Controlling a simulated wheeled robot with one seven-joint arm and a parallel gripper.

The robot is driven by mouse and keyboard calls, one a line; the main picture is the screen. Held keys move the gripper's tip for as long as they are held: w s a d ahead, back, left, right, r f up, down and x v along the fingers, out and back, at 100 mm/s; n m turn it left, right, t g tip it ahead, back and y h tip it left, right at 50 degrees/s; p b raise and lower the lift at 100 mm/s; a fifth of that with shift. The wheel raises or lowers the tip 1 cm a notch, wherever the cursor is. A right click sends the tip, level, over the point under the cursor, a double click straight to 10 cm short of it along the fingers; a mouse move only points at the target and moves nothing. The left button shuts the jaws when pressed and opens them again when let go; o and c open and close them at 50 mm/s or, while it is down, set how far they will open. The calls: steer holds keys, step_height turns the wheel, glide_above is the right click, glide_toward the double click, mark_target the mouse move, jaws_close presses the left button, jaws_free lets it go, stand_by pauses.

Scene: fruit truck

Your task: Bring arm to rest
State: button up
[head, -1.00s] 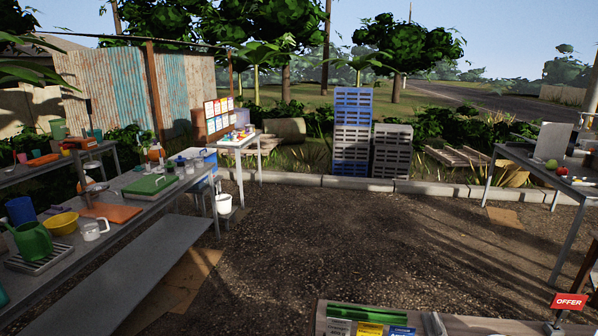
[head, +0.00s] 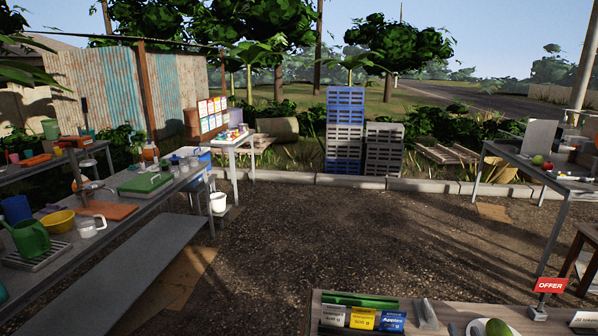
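My arm and gripper do not show in the head view, so I cannot see whether the gripper is open or shut. No object is named by the task. The head view looks over an outdoor fruit stall yard, with a wooden counter (head: 455,316) at the bottom edge. On it are price signs, with a blue Apples card (head: 392,321), a red OFFER sign (head: 550,285), and a green fruit (head: 497,327) on a white plate.
A long grey table (head: 110,228) runs along the left, with a green watering can (head: 30,240), a yellow bowl (head: 60,221) and a green cutting board (head: 146,184). Another table (head: 540,176) stands at right. Stacked crates (head: 345,130) stand behind. The gravel ground (head: 330,235) between is open.

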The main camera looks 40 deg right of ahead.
steer(key=a+n+t+y+b, duration=0.5)
steer(key=a+n+t, duration=0.1)
steer(key=a, duration=2.1)
steer(key=s+a+f+n+y+b, duration=0.2)
steer(key=s+a+y, duration=0.2)
steer(key=a, duration=0.3)
steer(key=s+a+f+n+y+b, duration=0.2)
steer(key=s+a+n+y, duration=0.1)
steer(key=a, duration=0.4)
steer(key=shift+s+f+n+y, duration=0.2)
steer(key=shift+s+n+y, duration=0.1)
steer(key=shift+s+y, duration=0.3)
